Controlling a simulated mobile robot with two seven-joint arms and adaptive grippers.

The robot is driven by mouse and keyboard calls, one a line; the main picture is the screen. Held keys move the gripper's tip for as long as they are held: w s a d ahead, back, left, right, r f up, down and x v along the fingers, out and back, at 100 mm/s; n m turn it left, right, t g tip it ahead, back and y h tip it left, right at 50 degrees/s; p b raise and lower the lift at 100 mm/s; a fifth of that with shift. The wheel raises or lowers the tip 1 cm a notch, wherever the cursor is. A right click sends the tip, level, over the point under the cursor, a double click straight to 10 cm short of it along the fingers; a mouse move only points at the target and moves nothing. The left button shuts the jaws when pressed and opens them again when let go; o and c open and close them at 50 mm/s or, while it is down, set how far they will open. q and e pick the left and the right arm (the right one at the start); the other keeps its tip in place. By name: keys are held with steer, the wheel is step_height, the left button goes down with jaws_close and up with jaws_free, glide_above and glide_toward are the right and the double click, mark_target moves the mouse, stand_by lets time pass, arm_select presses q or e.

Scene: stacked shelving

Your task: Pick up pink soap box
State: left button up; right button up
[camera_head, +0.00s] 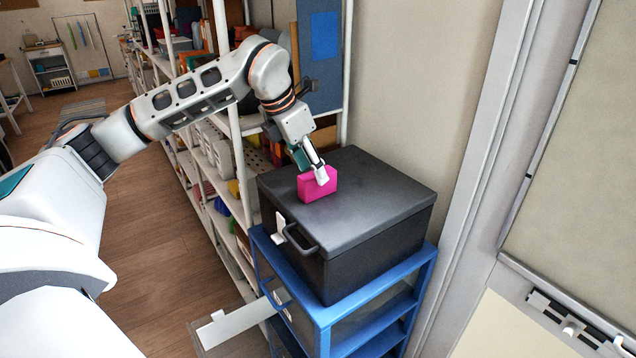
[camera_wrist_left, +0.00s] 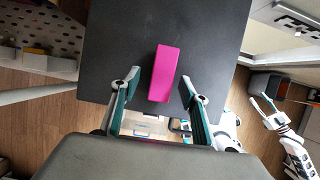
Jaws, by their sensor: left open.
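The pink soap box (camera_head: 317,187) sits upright on the flat lid of a dark grey box (camera_head: 378,196). My left gripper (camera_head: 316,172) reaches down to it from above in the head view and hides part of its top. In the left wrist view the pink soap box (camera_wrist_left: 163,73) lies between and just ahead of the two fingers, with a gap on each side. My left gripper (camera_wrist_left: 160,88) is open and holds nothing.
The dark box stands on a blue-framed drawer unit (camera_head: 322,316), with a drawer (camera_head: 240,322) pulled out. A tall white shelf (camera_head: 237,150) with several goods stands to the left. A wall (camera_head: 430,80) rises close behind. The lid around the soap box is clear.

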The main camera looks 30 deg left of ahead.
mark_target(317, 184)
arm_select(q)
steer(key=x, duration=0.4)
steer(key=shift+d, duration=0.25)
steer(key=c, duration=1.2)
steer(key=shift+c, duration=0.2)
